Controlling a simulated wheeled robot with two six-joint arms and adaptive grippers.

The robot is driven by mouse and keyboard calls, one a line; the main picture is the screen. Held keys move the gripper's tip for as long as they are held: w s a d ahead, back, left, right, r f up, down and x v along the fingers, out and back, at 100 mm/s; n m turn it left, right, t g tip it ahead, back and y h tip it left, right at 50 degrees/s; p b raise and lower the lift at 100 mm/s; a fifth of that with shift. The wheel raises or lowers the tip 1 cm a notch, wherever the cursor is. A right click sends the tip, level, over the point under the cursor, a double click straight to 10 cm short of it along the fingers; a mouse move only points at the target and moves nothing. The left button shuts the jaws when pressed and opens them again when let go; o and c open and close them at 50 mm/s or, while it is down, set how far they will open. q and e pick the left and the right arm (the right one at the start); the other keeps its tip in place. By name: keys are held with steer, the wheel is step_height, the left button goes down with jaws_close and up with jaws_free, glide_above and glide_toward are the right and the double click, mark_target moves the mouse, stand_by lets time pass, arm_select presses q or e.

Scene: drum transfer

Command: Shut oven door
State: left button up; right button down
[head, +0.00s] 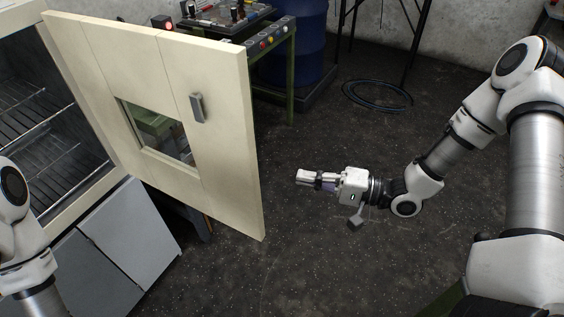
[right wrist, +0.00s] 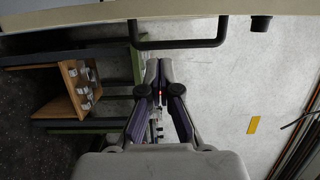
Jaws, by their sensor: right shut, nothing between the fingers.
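The cream oven door (head: 215,75) stands wide open in the head view, swung out to the right of the oven (head: 85,195). In the right wrist view the closed fingers (right wrist: 159,65) show below a dark bar-shaped handle (right wrist: 180,43). Of my left arm only links show at the lower left; its gripper is out of view.
Wire racks (head: 45,150) are inside the oven. Grey cabinet doors (head: 130,235) are below it. Behind the door stand a green bench with a control panel (head: 225,15) and a blue drum (head: 295,45). The floor around my right gripper is clear.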

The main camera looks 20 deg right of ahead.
steer(key=x, duration=1.1)
steer(key=shift+s+a, duration=0.2)
steer(key=shift+s, duration=0.15)
steer(key=shift+f, duration=0.1)
